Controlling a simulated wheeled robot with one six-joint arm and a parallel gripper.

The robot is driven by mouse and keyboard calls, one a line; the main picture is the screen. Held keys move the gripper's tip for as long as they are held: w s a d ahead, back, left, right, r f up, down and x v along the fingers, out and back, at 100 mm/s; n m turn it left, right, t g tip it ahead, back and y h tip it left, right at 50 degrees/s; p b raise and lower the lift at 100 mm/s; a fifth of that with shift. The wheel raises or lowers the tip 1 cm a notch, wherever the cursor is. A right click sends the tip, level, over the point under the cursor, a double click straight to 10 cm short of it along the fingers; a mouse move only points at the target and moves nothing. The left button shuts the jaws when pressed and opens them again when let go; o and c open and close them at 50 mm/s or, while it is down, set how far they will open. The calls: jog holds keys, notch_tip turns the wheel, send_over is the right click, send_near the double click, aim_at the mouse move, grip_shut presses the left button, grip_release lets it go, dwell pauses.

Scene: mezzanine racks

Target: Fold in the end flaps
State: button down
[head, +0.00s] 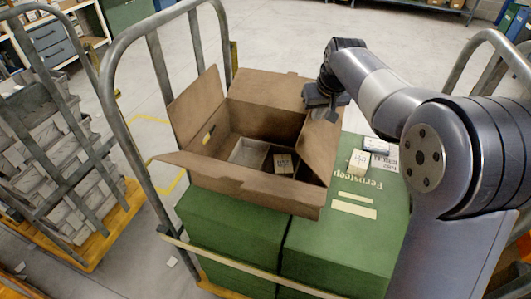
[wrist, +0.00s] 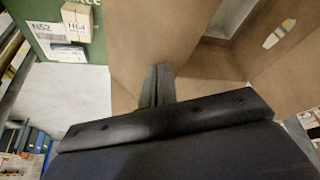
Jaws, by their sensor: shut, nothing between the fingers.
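An open brown cardboard box (head: 235,180) stands on green cartons on a cart. Its left end flap (head: 198,98) stands up and leans outward. Its right end flap (head: 319,150) also stands up. The back flap (head: 262,88) is folded outward, and the front flap slopes outward. A small carton (head: 283,163) and a grey compartment lie inside. My gripper (head: 331,116) is at the upper back corner of the right end flap. In the wrist view the gripper fingers (wrist: 157,82) are together and empty, in front of a brown panel (wrist: 140,35); contact cannot be told.
Green cartons (head: 225,238) support the box. Small labelled boxes (head: 360,160) lie on the right one. A grey cart rail (head: 115,75) rises at the left, another at the right. A loaded cart stands further left. Open floor lies behind.

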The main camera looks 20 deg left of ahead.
jog(key=shift+f, duration=0.1)
notch_tip(320, 180, down, 9)
jog(key=b, duration=0.6)
dwell(2.1)
jog(key=shift+r, duration=0.2)
notch_tip(320, 180, up, 13)
jog(key=p, duration=1.1)
